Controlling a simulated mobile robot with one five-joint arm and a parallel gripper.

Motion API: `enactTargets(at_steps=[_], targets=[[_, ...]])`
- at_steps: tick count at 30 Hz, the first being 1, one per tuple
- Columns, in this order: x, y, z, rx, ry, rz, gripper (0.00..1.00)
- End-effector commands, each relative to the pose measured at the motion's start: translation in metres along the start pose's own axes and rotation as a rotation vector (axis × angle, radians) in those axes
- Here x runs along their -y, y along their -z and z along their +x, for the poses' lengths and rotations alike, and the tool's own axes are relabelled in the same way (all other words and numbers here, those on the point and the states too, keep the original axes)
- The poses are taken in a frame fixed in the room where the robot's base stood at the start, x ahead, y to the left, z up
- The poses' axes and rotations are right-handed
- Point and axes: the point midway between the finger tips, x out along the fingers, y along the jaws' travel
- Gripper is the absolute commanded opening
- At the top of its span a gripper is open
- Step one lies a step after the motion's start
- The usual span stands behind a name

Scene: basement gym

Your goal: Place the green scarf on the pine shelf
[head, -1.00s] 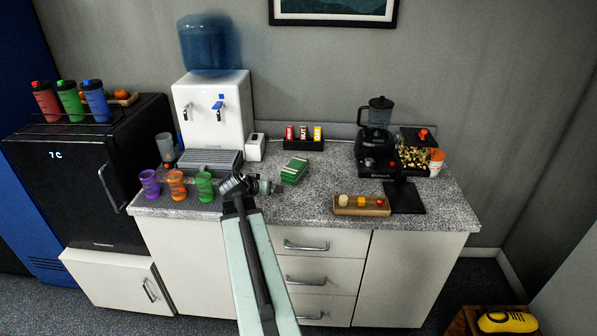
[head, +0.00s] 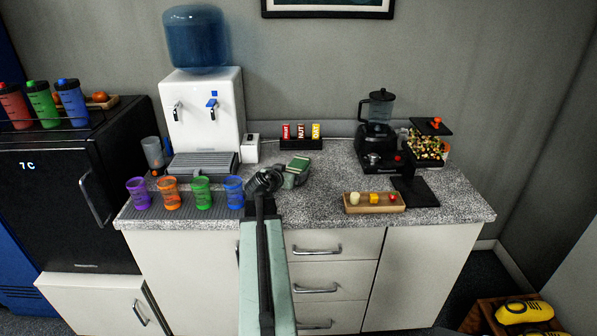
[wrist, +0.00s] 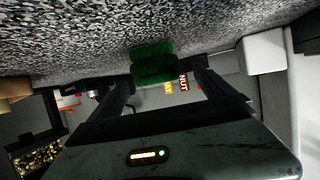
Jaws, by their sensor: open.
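The green scarf (head: 299,163) is a folded bundle on the speckled counter, right of the cups. Its lower part is hidden behind my gripper in the head view. My gripper (head: 288,180) is at the scarf's near side. No shelf is clearly identifiable as the pine shelf; a brown wooden piece (head: 482,311) at the lower right is only partly in view.
Purple, orange, green and blue cups (head: 201,194) stand left of my arm. Behind are a water dispenser (head: 205,120) and a bar box (head: 301,144). A blender (head: 377,125) and a wooden tray (head: 373,209) are right. A yellow object (head: 524,311) is lower right.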

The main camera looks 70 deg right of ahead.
Motion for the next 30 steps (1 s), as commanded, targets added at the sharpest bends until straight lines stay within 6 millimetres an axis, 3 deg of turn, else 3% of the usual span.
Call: enactTargets(at_steps=[2, 8, 15, 23, 30], targets=[[-0.002, -0.001, 0.015, 0.000, -0.005, 0.002, 0.93], [-0.008, 0.001, 0.025, 0.000, -0.012, 0.005, 0.93], [-0.009, 0.000, 0.068, 0.001, -0.015, 0.006, 0.93], [-0.011, 0.003, 0.071, 0.001, -0.014, 0.005, 0.93], [-0.011, 0.003, 0.071, 0.001, -0.015, 0.006, 0.26]])
